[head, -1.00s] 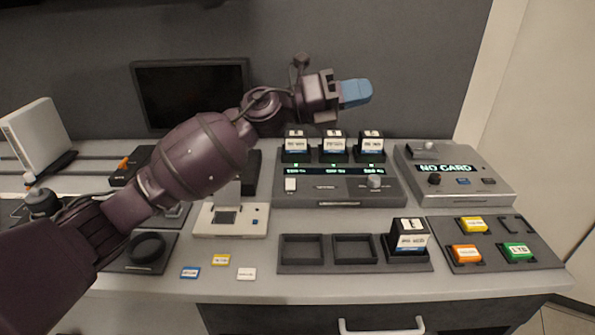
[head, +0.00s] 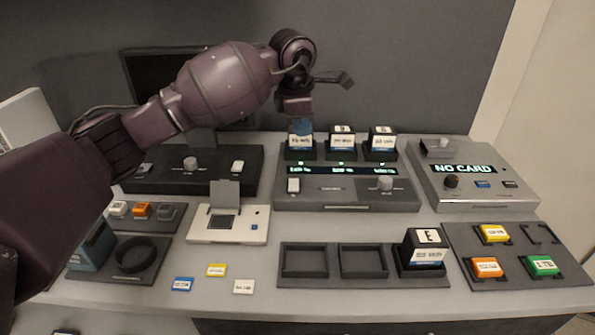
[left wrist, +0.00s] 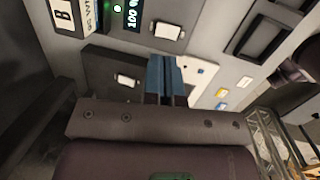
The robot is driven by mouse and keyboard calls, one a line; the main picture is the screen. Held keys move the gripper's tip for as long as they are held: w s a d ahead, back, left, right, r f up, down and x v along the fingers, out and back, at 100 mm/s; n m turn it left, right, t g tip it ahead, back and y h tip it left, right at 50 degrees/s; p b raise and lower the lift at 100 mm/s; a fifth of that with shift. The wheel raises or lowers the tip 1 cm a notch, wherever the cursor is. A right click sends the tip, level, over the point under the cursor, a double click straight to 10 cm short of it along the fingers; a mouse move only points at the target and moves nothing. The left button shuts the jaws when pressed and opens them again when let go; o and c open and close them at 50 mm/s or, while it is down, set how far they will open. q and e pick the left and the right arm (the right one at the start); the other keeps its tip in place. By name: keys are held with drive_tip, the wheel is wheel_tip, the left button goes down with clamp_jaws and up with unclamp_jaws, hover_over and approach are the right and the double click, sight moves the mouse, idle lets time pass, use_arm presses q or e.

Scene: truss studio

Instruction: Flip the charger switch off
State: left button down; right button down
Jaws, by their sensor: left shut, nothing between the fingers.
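The charger (head: 345,199) is a grey console with three batteries standing in its back slots and lit green readouts. Its white rocker switch (head: 293,186) is at the left of its front face. The switch also shows in the left wrist view (left wrist: 167,30), beyond the fingertips. My left gripper (head: 302,127) is shut and empty, its blue fingers pointing down over the left battery, above and behind the switch. The fingers also show in the left wrist view (left wrist: 165,75), apart from the switch. I cannot tell the switch's position.
A dark console (head: 215,178) with a knob and another white switch stands left of the charger. A card console (head: 470,180) reading NO CARD stands right. In front are a white card reader (head: 230,229), a battery tray (head: 333,282) and small cards.

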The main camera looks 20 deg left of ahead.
sight(294, 181)
use_arm(q)
drive_tip(key=shift+s+a+f+m+g+y, duration=0.1)
drive_tip(key=shift+s+a+m+g+y, duration=0.2)
drive_tip(key=shift+s+a+y, duration=0.45)
drive_tip(key=shift+w+a, duration=0.1)
drive_tip(key=f, duration=0.4)
drive_tip(key=w+f, duration=0.1)
drive_tip(key=f, duration=0.3)
drive_tip(key=f+b, duration=0.1)
drive_tip(key=f, duration=0.3)
drive_tip(key=shift+w+a+f, duration=0.2)
drive_tip(key=shift+w+f, duration=0.15)
drive_tip(key=shift+f, duration=0.6)
